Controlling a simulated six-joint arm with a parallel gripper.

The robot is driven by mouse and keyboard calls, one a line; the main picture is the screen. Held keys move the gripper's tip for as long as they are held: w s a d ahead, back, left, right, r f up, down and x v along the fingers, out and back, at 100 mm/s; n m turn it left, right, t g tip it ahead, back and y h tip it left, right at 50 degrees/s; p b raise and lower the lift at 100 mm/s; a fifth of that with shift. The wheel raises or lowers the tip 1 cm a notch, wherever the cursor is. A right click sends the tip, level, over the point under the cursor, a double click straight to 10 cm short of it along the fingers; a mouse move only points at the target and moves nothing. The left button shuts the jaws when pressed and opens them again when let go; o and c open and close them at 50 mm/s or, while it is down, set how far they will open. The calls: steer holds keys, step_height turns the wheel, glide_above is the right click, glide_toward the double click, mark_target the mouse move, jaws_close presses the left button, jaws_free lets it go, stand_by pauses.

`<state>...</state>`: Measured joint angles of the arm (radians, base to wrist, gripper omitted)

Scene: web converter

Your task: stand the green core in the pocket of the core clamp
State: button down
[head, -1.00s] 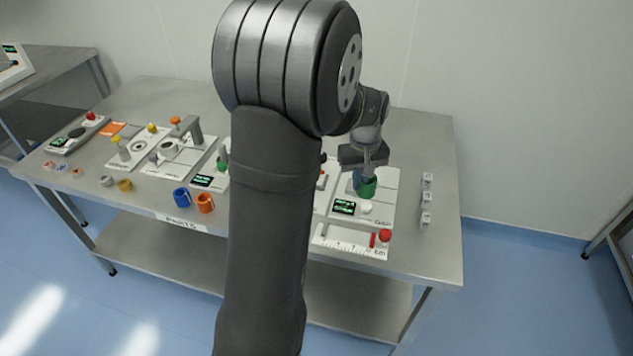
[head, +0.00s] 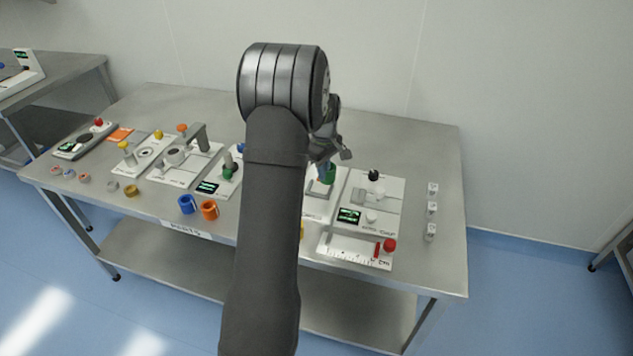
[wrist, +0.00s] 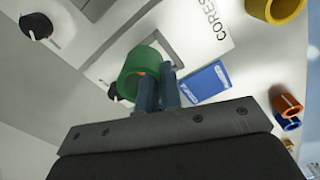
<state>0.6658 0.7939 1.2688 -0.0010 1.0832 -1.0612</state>
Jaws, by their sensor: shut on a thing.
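The green core (wrist: 132,74) is a short open ring, tilted in the wrist view. My gripper (wrist: 158,76) is shut on its wall, with the two blue-grey fingers close together at the core's right side. In the head view the green core (head: 328,174) hangs below my gripper (head: 326,162), left of the right-hand white plate. My arm hides part of this area. I cannot tell for sure which fixture is the core clamp, and its pocket is not clearly seen.
The right-hand plate (head: 391,219) carries a black knob (head: 374,175) and a display. A ruler block with a red knob (head: 389,245) lies in front. Blue (head: 187,204) and orange (head: 209,209) rings stand near the front edge. A plate lettered CORES (wrist: 190,20) shows in the wrist view.

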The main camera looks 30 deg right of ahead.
steer(key=shift+w+a+f, duration=0.3)
steer(key=shift+w+f, duration=0.1)
steer(key=shift+w, duration=0.25)
steer(key=shift+w+a+f, duration=0.25)
steer(key=shift+w+f, duration=0.15)
steer(key=shift+w, duration=0.2)
steer(key=shift+f, duration=2)
steer(key=shift+f, duration=0.1)
steer(key=c, duration=1.6)
jaws_free()
step_height(320, 180, up, 12)
